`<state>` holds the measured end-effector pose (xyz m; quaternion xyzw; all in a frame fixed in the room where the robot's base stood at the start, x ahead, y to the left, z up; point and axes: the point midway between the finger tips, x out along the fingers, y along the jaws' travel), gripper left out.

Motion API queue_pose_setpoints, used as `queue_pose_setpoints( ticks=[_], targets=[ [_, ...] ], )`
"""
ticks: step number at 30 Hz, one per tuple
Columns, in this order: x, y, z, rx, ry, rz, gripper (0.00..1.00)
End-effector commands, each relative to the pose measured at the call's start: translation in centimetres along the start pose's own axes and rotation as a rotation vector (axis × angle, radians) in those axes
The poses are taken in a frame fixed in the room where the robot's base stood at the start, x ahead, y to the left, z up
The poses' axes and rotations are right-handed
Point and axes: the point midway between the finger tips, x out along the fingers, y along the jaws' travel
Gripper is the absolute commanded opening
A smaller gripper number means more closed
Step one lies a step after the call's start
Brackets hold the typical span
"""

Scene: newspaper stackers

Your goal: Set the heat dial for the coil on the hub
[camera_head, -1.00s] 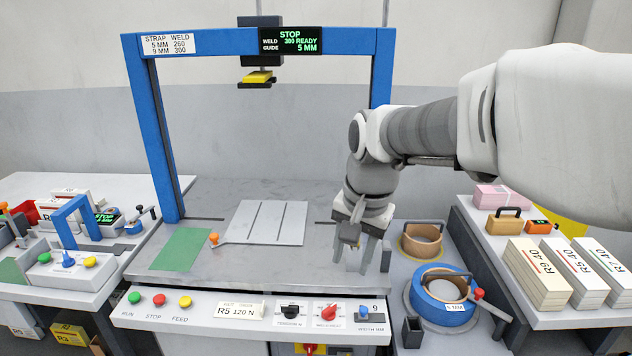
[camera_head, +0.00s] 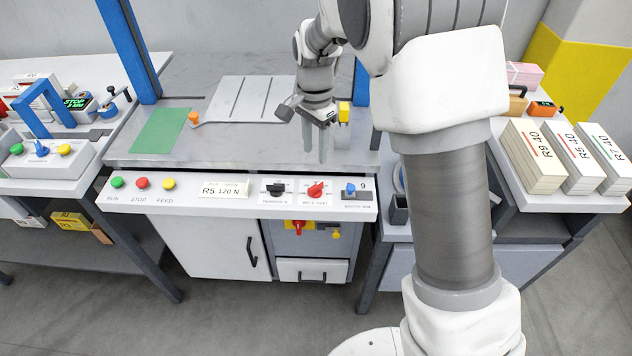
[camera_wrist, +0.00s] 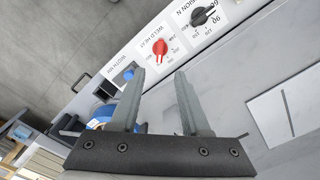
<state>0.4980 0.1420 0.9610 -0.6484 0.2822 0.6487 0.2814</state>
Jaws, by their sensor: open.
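The heat dial is a red knob (camera_head: 316,190) labelled weld heat on the machine's white front panel. In the wrist view the red knob (camera_wrist: 159,46) lies beyond my fingertips, with printed figures around it too small to read surely. My gripper (camera_head: 322,150) is open and empty above the table's right front part, apart from the dial. Its two fingers (camera_wrist: 163,80) show spread in the wrist view. The blue coil (camera_wrist: 103,115) shows partly behind a finger in the wrist view. In the head view my arm hides most of it.
The black tension knob (camera_head: 276,188) is left of the dial; the blue width knob (camera_head: 351,188), beside a 9, is right. Green, red and yellow buttons (camera_head: 142,183) line the panel's left. A slotted plate (camera_head: 250,99) lies on the table. Paper stacks (camera_head: 535,155) stand right.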

Motion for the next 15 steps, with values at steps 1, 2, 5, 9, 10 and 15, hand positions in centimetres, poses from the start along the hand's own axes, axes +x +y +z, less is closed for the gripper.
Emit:
queue_pose_setpoints(
  ticks=[1, 2, 5, 9, 10, 15],
  targets=[
    [1.4, 0.1, 0.0, 0.000, -0.001, 0.002, 0.46],
    [2.1, 0.1, 0.0, 0.000, -0.002, 0.003, 0.46],
    [4.3, 0.1, 0.0, 0.001, -0.002, 0.002, 0.46],
    [7.3, 0.1, 0.0, 0.001, -0.001, 0.002, 0.46],
    [7.8, 0.1, 0.0, 0.001, -0.001, 0.003, 0.46],
    [10.4, 0.0, 0.0, 0.000, 0.000, 0.000, 0.46]
  ],
)
